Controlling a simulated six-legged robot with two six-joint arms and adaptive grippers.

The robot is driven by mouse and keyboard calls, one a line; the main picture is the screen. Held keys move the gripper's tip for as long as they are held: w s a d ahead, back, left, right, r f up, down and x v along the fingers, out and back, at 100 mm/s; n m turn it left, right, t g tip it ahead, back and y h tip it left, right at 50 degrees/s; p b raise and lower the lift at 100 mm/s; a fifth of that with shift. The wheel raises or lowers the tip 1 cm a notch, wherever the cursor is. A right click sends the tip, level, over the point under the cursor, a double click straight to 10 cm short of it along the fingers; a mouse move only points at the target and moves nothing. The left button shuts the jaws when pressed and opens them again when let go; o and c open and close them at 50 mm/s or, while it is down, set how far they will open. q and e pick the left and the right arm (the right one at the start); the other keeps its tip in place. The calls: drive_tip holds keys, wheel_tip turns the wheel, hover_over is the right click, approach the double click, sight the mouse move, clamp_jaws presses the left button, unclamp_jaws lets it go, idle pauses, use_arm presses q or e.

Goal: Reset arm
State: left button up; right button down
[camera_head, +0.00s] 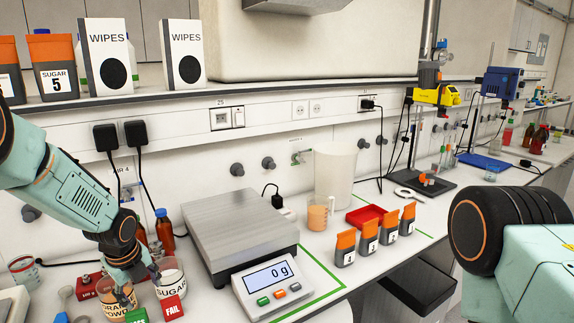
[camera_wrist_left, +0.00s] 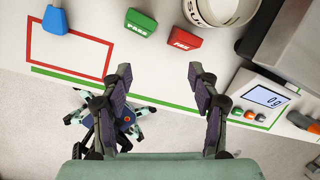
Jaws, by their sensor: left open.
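My left gripper (camera_head: 130,285) is low at the left of the bench in the head view, by the sugar tub (camera_head: 170,283) and the orange powder tub (camera_head: 112,300). In the left wrist view the same gripper (camera_wrist_left: 160,78) is open with nothing between its fingers. Beyond its fingertips, the green PASS block (camera_wrist_left: 140,24) and the red FAIL block (camera_wrist_left: 184,39) lie apart on the bench. The FAIL block (camera_head: 173,309) also shows in the head view; the PASS block is partly cut off there. My right gripper is out of view.
A scale (camera_head: 285,285) reading 0 g stands right of the tubs, with a beaker (camera_head: 317,215), a red tray (camera_head: 366,216) and several orange-lidded containers (camera_head: 368,238) beyond it. A shelf (camera_head: 240,92) runs above. The wrist view shows a blue block (camera_wrist_left: 55,20) by a red outline.

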use_arm(q)
drive_tip(key=s+d+f+n, duration=0.2)
drive_tip(key=s+f, duration=0.1)
drive_tip(key=s+d+f+n, duration=0.1)
drive_tip(key=s+f+n, duration=0.1)
drive_tip(key=s+f, duration=0.1)
drive_tip(key=s+d+f+n+h, duration=0.1)
drive_tip(key=s+d+f, duration=0.1)
drive_tip(key=s+f, duration=0.1)
drive_tip(key=shift+d+f+n+g, duration=0.15)
drive_tip(key=shift+d+n+g, duration=0.15)
drive_tip(key=shift+n+g, duration=0.1)
drive_tip(key=s+d+f+n, duration=0.3)
drive_tip(key=s+f+n, duration=0.35)
drive_tip(key=s, duration=0.45)
drive_tip(key=s+d+n+g, duration=0.2)
drive_tip(key=s+n, duration=1.1)
drive_tip(key=s, duration=0.8)
wheel_tip(320, 180, down, 22)
drive_tip(key=b, duration=2.1)
drive_tip(key=shift+w+a, duration=0.15)
drive_tip(key=shift+w, duration=0.15)
drive_tip(key=shift+r, duration=0.1)
drive_tip(key=shift+s, duration=0.1)
